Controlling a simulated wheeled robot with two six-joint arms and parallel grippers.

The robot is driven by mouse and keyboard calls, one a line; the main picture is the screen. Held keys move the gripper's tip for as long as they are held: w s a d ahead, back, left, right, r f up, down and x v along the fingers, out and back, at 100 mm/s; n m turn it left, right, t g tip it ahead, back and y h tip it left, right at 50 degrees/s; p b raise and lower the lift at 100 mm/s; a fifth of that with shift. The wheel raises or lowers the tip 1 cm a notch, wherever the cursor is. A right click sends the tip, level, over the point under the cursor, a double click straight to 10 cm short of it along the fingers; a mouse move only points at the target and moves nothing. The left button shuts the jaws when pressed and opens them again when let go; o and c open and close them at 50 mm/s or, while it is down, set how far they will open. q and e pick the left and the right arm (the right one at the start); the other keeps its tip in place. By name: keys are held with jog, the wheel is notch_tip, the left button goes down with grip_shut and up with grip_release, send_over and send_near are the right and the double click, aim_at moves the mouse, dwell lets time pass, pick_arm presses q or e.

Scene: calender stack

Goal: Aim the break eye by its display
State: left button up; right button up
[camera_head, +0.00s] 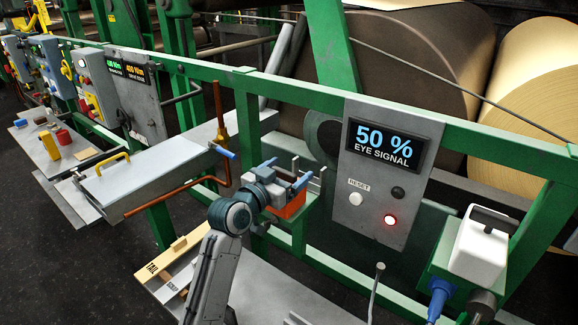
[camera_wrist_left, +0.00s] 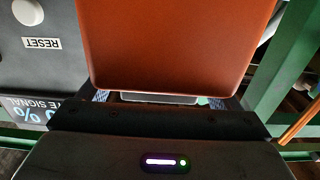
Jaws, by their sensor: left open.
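The break eye appears to be the orange box (camera_head: 291,207) in front of the green rail; in the left wrist view the orange box (camera_wrist_left: 175,45) fills the top middle. My left gripper (camera_head: 286,174) is open at this box. In the left wrist view its fingertips (camera_wrist_left: 164,99) stand at the box's two lower corners; I cannot tell whether they touch it. The display (camera_head: 384,147) on the grey panel reads "50 % EYE SIGNAL", and it shows partly and upside down in the left wrist view (camera_wrist_left: 28,110). My right gripper is not in view.
The grey panel (camera_head: 365,226) carries a white RESET button (camera_head: 355,199), a dark lamp (camera_head: 398,193) and a lit red lamp (camera_head: 390,220). A white housing (camera_head: 478,248) with cables stands at right. Green rails and large rolls lie behind.

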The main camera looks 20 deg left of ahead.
pick_arm(q)
jog(key=shift+w+d, duration=0.1)
jog(key=shift+w, duration=0.25)
jog(key=shift+c, duration=0.6)
jog(key=c, duration=0.9)
jog(key=shift+o, duration=0.2)
jog(key=shift+f+h+b, duration=0.2)
jog(key=shift+h+b, duration=0.1)
jog(key=shift+b, duration=0.3)
jog(key=shift+m+g+h+b, duration=0.3)
jog(key=shift+m+b, duration=0.05)
jog(key=shift+m, duration=0.05)
jog(key=shift+d+r+m+h, duration=0.1)
jog(key=shift+r+m+h, duration=0.05)
jog(key=shift+m+h, duration=0.2)
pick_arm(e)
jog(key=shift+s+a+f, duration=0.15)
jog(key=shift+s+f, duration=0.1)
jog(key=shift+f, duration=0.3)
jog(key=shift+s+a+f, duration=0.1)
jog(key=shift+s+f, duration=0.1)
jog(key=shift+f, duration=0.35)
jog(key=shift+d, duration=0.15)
